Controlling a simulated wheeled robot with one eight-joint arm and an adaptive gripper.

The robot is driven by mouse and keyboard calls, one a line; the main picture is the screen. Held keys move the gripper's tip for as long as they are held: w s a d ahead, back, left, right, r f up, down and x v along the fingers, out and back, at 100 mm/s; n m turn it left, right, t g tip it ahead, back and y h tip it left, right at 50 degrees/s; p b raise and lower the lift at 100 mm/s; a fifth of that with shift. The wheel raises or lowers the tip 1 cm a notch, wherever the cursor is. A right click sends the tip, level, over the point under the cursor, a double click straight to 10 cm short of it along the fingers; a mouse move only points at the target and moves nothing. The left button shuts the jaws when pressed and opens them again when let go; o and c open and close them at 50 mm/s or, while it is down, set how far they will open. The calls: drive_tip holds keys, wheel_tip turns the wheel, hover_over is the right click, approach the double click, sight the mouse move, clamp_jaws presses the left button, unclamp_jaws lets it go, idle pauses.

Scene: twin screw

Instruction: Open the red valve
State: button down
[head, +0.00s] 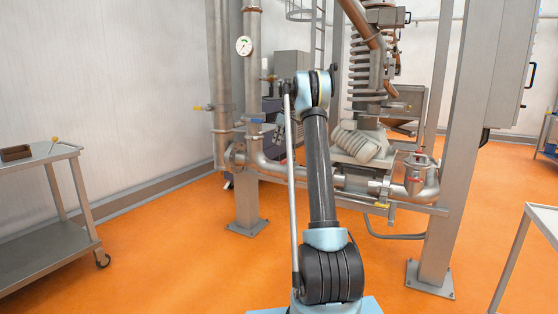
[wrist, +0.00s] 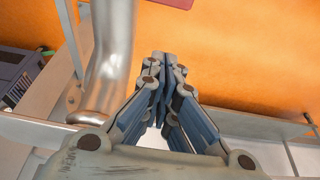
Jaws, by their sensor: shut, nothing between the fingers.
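A small red handle (head: 415,181) shows on the piping at the right in the head view, low beside the wide steel pipe bend. In the wrist view a flat red piece (wrist: 170,3) is cut off by the top edge, beyond my fingertips; I cannot tell whether it is the same handle. My gripper (wrist: 165,62) is shut and empty, its fingertips together and apart from the red piece.
A steel pipe (wrist: 110,50) runs close to the left of my gripper. Yellow handles (head: 198,108) and a blue handle (head: 257,121) sit on the left pipes. A steel post (head: 440,220) stands right. A cart (head: 45,220) is left. The orange floor (head: 160,270) is clear in front.

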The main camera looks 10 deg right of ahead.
sight(288, 161)
drive_tip(key=shift+w+f, duration=0.15)
drive_tip(key=shift+w, duration=0.1)
wheel_tip(288, 161, down, 9)
drive_tip(key=shift+s+d+f, duration=0.2)
drive_tip(key=shift+s+d, duration=0.05)
drive_tip(key=shift+d, duration=0.05)
idle(0.7)
drive_tip(key=shift+d, duration=0.1)
